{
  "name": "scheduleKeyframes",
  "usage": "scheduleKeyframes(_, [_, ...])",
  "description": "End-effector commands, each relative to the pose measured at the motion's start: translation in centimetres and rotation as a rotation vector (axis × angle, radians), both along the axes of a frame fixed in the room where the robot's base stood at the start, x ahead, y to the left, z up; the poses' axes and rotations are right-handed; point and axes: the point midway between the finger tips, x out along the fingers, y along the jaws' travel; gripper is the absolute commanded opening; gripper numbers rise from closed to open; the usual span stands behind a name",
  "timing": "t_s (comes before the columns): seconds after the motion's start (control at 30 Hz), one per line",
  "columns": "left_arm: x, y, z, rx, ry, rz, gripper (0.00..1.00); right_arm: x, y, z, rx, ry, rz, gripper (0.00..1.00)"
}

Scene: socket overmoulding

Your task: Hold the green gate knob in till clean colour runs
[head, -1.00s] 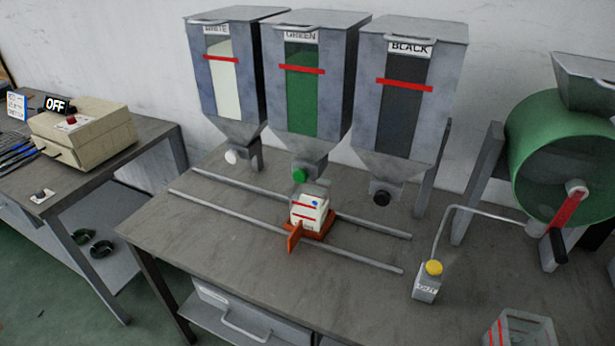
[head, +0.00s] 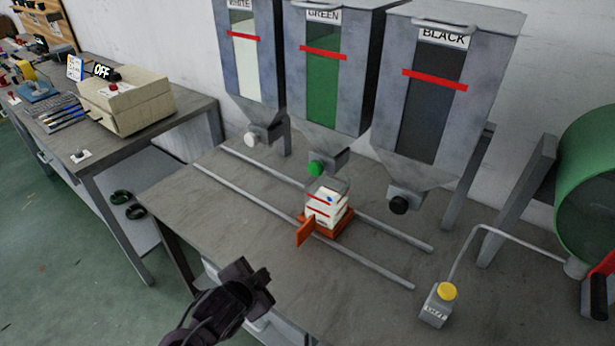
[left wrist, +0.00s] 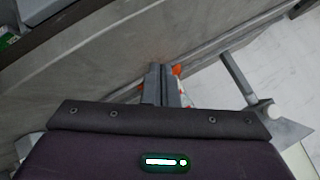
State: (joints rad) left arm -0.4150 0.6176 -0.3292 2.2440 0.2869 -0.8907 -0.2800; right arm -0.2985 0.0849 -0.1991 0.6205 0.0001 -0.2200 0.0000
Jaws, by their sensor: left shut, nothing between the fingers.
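The green gate knob (head: 316,168) sits on the outlet under the hopper labelled GREEN (head: 336,75), whose window shows green contents. Below it, a clear cup with white contents and red lines (head: 325,206) stands on an orange carriage (head: 305,232) on the rails. My left gripper (head: 262,279) is low at the table's front edge, shut and empty, well short of the knob. In the left wrist view its closed fingers (left wrist: 160,85) partly cover some orange, likely the carriage. My right gripper is not in view.
The hopper with the white knob (head: 250,139) stands left and the one with the black knob (head: 398,205) right. A beige box (head: 125,100) marked OFF sits on the left bench.

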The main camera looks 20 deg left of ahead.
Motion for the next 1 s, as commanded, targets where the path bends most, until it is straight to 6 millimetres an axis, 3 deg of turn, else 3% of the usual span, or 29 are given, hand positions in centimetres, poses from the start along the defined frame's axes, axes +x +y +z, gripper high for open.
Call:
scheduleKeyframes(0.23, [3.1,0.5,6.1,0.267,-0.329,-0.27,0.0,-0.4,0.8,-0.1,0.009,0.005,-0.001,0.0])
scheduleKeyframes(0.5, [3.6,0.6,12.3,0.552,-0.639,-0.516,0.0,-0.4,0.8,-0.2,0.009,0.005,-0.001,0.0])
scheduleKeyframes(0.7, [3.2,0.6,14.5,0.664,-0.756,-0.607,0.0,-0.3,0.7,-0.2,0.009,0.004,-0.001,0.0])
scheduleKeyframes(1.0, [3.1,0.6,15.0,0.689,-0.783,-0.624,0.0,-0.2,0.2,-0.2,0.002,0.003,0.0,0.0])
